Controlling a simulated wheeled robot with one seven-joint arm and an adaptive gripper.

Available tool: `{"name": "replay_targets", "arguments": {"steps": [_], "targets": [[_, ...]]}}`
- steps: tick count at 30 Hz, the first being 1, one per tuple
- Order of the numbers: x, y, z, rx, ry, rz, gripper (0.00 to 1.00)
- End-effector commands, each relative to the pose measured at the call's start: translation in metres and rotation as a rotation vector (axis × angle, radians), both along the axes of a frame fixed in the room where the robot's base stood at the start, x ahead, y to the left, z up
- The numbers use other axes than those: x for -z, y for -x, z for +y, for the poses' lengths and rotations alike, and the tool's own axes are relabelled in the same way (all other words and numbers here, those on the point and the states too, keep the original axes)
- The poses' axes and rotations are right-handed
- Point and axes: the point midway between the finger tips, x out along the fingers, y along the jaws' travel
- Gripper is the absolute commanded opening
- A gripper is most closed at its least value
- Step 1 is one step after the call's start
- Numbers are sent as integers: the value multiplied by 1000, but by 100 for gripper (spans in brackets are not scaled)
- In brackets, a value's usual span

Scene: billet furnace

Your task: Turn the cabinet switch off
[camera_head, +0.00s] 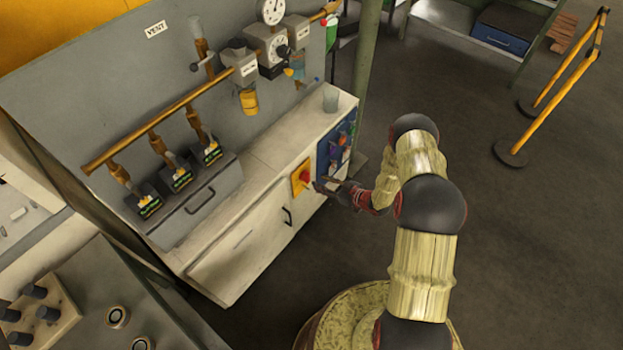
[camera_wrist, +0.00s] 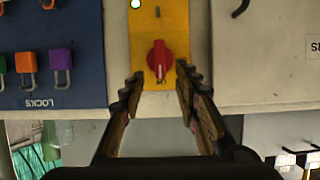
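The cabinet switch is a red rotary knob (camera_wrist: 160,60) on a yellow plate (camera_wrist: 175,20), on the front of a cream cabinet (camera_head: 235,262). In the head view the red knob (camera_head: 304,177) sits left of the blue lock panel. My gripper (camera_wrist: 157,85) is open, its two fingers apart on either side just below the knob in the wrist view.
A blue lock panel (camera_wrist: 55,95) with several coloured padlocks is beside the switch. A black door handle (camera_head: 287,216) sticks out nearby. A glass (camera_head: 330,98) stands on the cabinet top. Open floor (camera_head: 540,240) lies to the right, with a yellow barrier (camera_head: 570,75) beyond.

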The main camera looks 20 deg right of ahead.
Motion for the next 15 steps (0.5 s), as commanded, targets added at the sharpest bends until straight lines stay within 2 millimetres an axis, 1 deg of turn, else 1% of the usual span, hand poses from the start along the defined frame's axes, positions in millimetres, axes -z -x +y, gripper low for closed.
{"name": "replay_targets", "arguments": {"steps": [3,9,15], "targets": [[9,-14,12,-3,0,1,32],[20,-35,27,-2,1,2,32],[24,-46,35,-1,1,2,32]]}}
